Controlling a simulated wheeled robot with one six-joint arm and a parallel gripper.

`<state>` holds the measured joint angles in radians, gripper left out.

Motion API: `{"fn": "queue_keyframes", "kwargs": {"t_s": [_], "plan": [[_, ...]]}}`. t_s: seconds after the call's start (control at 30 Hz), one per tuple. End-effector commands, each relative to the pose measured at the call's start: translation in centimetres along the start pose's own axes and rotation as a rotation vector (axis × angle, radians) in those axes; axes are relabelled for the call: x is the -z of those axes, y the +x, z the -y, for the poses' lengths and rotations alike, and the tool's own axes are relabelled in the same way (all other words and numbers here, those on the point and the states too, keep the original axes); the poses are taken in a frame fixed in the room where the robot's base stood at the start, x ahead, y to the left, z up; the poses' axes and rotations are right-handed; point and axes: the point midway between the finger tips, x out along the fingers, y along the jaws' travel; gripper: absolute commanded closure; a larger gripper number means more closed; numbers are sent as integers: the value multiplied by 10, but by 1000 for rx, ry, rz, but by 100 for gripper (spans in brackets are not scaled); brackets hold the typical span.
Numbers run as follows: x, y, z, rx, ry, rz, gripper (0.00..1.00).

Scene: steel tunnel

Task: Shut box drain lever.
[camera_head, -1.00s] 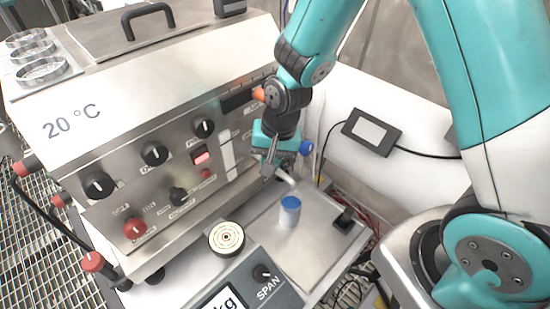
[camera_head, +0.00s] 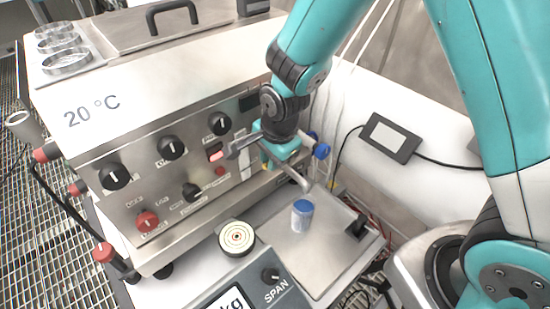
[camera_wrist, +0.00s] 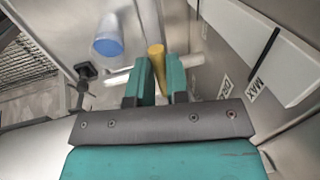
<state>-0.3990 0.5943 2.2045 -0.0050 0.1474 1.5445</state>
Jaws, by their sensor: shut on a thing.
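The steel box (camera_head: 130,175) with dials and a "20 °C" mark fills the left of the head view. My gripper (camera_wrist: 161,80) is at the right end of its front panel. In the wrist view its two teal fingers are closed on the sides of a yellow lever (camera_wrist: 156,60), which I take for the drain lever. A steel drain spout (camera_head: 296,178) slants down beside my gripper in the head view. My gripper hides most of the lever there.
A blue-capped container (camera_head: 302,216) stands on a steel plate under the spout; it also shows in the wrist view (camera_wrist: 107,42). A SPAN scale (camera_head: 258,288) and a round target-marked disc (camera_head: 237,238) are in front. A blue knob (camera_head: 321,151) is right of my gripper.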

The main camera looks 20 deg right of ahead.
Motion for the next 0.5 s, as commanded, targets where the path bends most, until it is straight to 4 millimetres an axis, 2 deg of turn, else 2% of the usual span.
{"fn": "queue_keyframes", "kwargs": {"t_s": [0.5], "plan": [[-1, -1, 4, 7, 49, -8, 100]]}}
